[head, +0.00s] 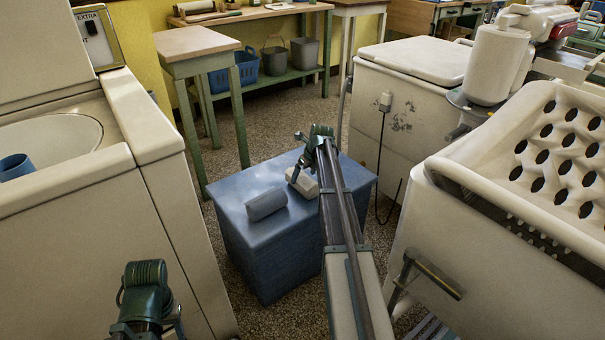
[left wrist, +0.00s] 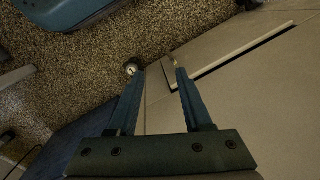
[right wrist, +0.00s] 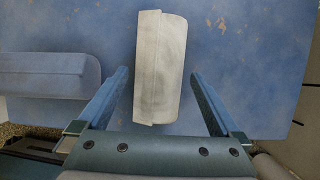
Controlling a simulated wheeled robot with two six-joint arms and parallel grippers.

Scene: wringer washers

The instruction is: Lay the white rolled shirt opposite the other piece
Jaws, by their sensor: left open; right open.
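The white rolled shirt (head: 302,184) lies on top of a blue box (head: 282,268). In the right wrist view the shirt (right wrist: 160,67) sits between the spread fingers of my right gripper (right wrist: 159,73), with a gap on each side. My right gripper also shows in the head view (head: 303,156), open at the shirt and partly covering it. A grey-blue roll (head: 266,204) lies beside the shirt on the box. A blue cylindrical piece (head: 15,166) shows in the tub of the left washer. My left gripper (left wrist: 158,70) is open and empty beside that washer.
The left washer (head: 170,200) stands close to the box. A washer with a perforated white basket (head: 560,160) is at the right, another lidded washer (head: 420,65) behind it. A small wooden-topped table (head: 195,42) stands behind the box. Speckled floor (head: 290,125) is free between them.

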